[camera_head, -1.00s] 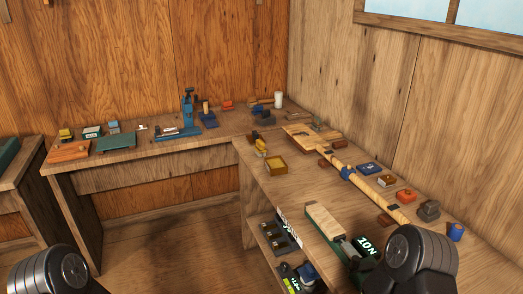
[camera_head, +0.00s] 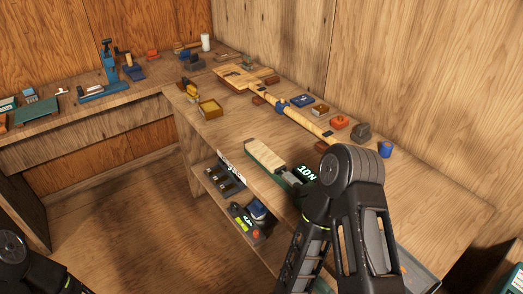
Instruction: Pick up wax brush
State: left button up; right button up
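I cannot tell for certain which item is the wax brush; the small tools on the benches are too small to read clearly. A pale wooden block with a dark handle-like end (camera_head: 266,158) lies at the near edge of the right bench. Small dark and yellow items (camera_head: 191,91) stand near the bench corner. My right arm comes in at the lower middle, over the front of the right bench, and hides part of it. Part of my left arm shows at the lower left. Neither gripper's fingertips show.
The right bench (camera_head: 430,190) carries a long wooden piece (camera_head: 305,117), a yellow tray (camera_head: 210,107), a blue cup (camera_head: 385,149) and an orange item (camera_head: 340,122). A lower shelf (camera_head: 215,205) holds several items. The back bench (camera_head: 130,95) carries a blue press (camera_head: 110,75).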

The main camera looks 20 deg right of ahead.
aim_at(192, 96)
jog(key=i+j, duration=0.3)
jog(key=i, duration=0.2)
jog(key=i+j, duration=0.3)
jog(key=i, duration=0.2)
jog(key=i+j, duration=0.3)
jog(key=i, duration=0.15)
jog(key=i+j, duration=0.3)
jog(key=i, duration=0.2)
jog(key=i+j, duration=0.3)
jog(key=i, duration=0.2)
